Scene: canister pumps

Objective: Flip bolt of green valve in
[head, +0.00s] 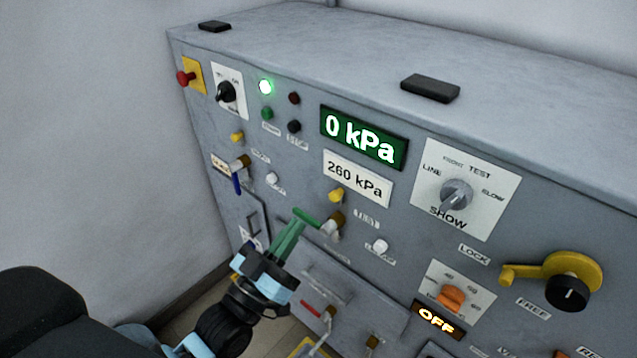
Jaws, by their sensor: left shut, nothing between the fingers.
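The green valve has a green lever (306,217) that points left from a brass body (334,223) on the grey panel front. A yellow knob (336,195) sits just above the brass body, and a white knob (380,246) sits to its lower right. I cannot tell for sure which part is the bolt. My left gripper (296,229) is shut and empty, with green fingers pointing up at the panel. Its tips are just below the green lever in the picture; I cannot tell whether they touch. My right gripper is not in view.
A blue-handled valve (237,182) sits to the left and a red-handled one (312,311) below. A display (364,138) reads 0 kPa. A rotary selector (456,194) and a yellow lever with a black knob (567,291) stand out on the right. A grey wall borders the cabinet's left.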

